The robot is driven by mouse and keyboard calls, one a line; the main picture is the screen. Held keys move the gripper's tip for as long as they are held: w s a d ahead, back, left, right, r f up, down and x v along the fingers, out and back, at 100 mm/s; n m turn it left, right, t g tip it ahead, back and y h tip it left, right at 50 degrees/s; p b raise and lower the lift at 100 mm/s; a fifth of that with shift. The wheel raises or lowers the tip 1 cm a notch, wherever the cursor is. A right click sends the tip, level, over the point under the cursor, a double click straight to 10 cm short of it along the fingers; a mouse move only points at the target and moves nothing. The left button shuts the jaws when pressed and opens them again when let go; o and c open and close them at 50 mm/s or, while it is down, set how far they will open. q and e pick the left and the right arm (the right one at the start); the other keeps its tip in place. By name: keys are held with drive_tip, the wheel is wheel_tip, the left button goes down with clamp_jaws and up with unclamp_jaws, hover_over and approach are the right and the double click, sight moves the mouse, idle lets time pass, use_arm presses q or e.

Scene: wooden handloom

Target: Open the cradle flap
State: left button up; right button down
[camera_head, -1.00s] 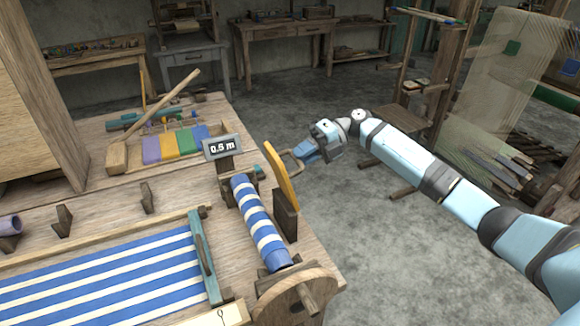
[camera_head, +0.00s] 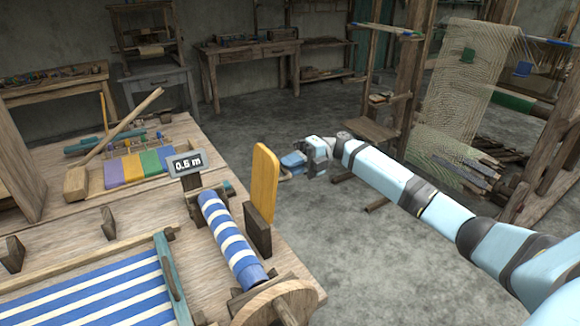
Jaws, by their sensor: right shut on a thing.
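The cradle flap is the yellow-orange board (camera_head: 264,183) at the right edge of the wooden loom table. It stands about upright, with its broad face showing. It is beside the cradle that holds the blue-and-white striped cloth roll (camera_head: 231,238). My right gripper (camera_head: 289,162) is on the far right side of the flap, shut on the flap's handle (camera_head: 285,177), which is mostly hidden behind the flap and fingers. My left gripper is not in view.
A dark wooden block (camera_head: 257,230) stands at the flap's foot. A round wooden end disc (camera_head: 275,303) is in front. The floor right of the table is clear beside my right arm.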

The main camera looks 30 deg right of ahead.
drive_tip(key=shift+s+a+f, duration=0.2)
drive_tip(key=shift+a+f, duration=0.15)
drive_tip(key=shift+f, duration=0.3)
drive_tip(key=c, duration=1.4)
unclamp_jaws()
drive_tip(key=shift+o, duration=1.4)
drive_tip(key=shift+w, duration=0.25)
drive_tip(key=d+r+b, duration=0.1)
drive_tip(key=d, duration=1.2)
drive_tip(key=shift+s+d+r, duration=0.15)
drive_tip(key=shift+s+d, duration=0.2)
drive_tip(key=shift+d, duration=0.1)
